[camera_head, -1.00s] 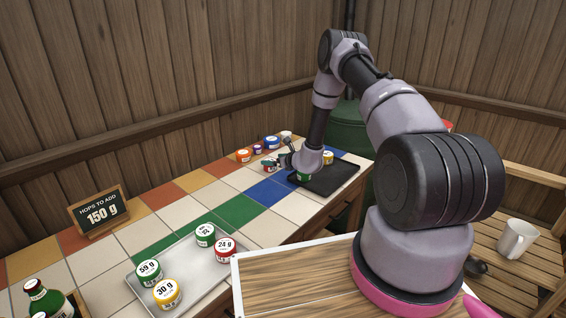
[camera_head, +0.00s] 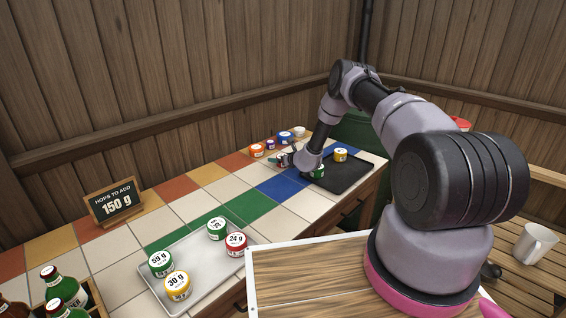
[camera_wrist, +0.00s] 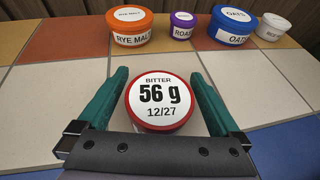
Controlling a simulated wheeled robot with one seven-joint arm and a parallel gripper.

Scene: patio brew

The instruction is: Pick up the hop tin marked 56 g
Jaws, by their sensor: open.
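The hop tin marked 56 g (camera_wrist: 160,102) has a red rim and a white lid reading "BITTER 56 g 12/27". In the wrist view it sits between the two green fingers of my gripper (camera_wrist: 160,108), with a gap on each side. My gripper is open around the tin and not closed on it. In the head view my gripper (camera_head: 282,159) is at the far part of the tiled counter (camera_head: 185,208), left of the black tray (camera_head: 350,175). The tin is mostly hidden there by my gripper.
Behind the tin stand an orange rye malt tub (camera_wrist: 130,27), a purple tub (camera_wrist: 183,26), a blue oats tub (camera_wrist: 233,27) and a white tub (camera_wrist: 272,28). A yellow tin (camera_head: 340,154) is on the black tray. A metal tray (camera_head: 205,275) nearer holds several tins. A sign (camera_head: 115,203) reads 150 g.

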